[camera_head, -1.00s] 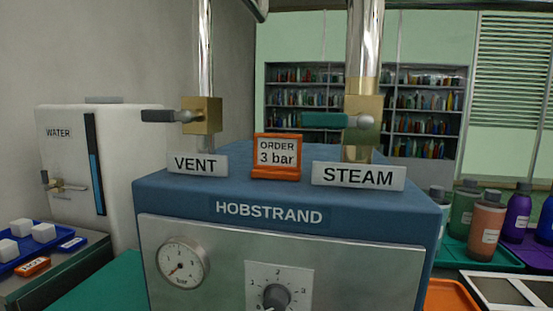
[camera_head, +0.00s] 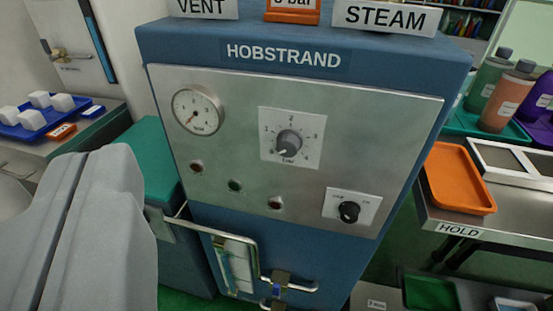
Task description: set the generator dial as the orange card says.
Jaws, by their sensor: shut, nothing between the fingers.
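The generator (camera_head: 180,45), a blue HOBSTRAND box with a metal front panel, fills the middle. Its dial (camera_head: 289,143) is a dark knob on a white plate marked 1, 2 and 3; the pointer aims lower left, below the 1. The orange card (camera_head: 292,15) on top is cut by the upper edge; "3 bar" partly shows, and it read "ORDER 3 bar" earlier. My gripper (camera_head: 97,155), grey, is at the lower left. Its fingers are shut with nothing between them, well left of the dial and apart from it.
A pressure gauge (camera_head: 198,110) has its needle at lower left. A small black knob (camera_head: 349,212) sits lower right of the dial. A metal-framed sight glass (camera_head: 236,268) protrudes below. An orange tray (camera_head: 459,178) lies on the right-hand bench. Space before the dial looks clear.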

